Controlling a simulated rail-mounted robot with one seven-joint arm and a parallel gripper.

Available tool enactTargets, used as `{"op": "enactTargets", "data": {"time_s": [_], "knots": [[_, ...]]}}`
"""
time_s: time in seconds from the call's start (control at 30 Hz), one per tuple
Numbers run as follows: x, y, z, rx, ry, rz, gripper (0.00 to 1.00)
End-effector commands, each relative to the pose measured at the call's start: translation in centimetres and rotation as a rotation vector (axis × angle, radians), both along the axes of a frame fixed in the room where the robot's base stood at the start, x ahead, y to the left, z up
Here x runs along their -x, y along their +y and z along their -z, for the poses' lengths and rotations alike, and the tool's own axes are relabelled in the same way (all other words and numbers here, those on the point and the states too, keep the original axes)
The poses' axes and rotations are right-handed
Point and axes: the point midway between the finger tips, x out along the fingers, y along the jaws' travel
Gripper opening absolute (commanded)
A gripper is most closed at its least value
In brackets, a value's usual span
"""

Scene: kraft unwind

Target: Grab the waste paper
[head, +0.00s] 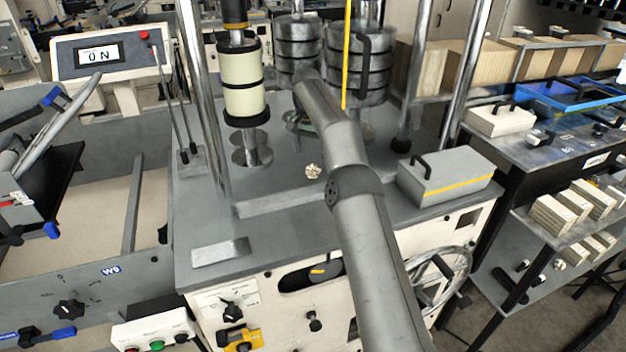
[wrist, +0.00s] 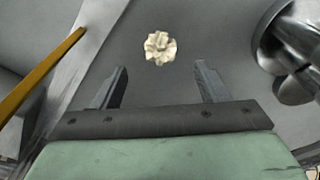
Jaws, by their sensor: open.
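The waste paper (head: 313,171) is a small crumpled cream ball on the grey machine top, left of my arm in the head view. In the wrist view the waste paper (wrist: 160,47) lies ahead of the fingertips, roughly centred between them. My gripper (wrist: 160,78) is open and empty, its two dark fingers apart and not touching the paper.
A cream roll on a post (head: 243,85) and stacked metal weights (head: 362,70) stand behind. A grey box with a handle (head: 445,176) sits at right. A yellow bar (head: 346,55) hangs near my arm.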

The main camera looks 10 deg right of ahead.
Motion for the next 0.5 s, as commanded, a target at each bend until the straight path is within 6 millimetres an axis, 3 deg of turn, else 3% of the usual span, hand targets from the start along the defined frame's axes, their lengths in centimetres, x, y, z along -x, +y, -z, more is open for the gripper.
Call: {"op": "enactTargets", "data": {"time_s": [0.1, 0.33, 0.5], "knots": [[-0.1, -0.1, 1.6, 0.000, 0.001, -0.001, 0.67], [-0.3, -0.3, 3.3, -0.001, 0.002, 0.000, 0.67], [-0.5, -0.6, 5.8, -0.001, 0.003, -0.001, 0.67]]}}
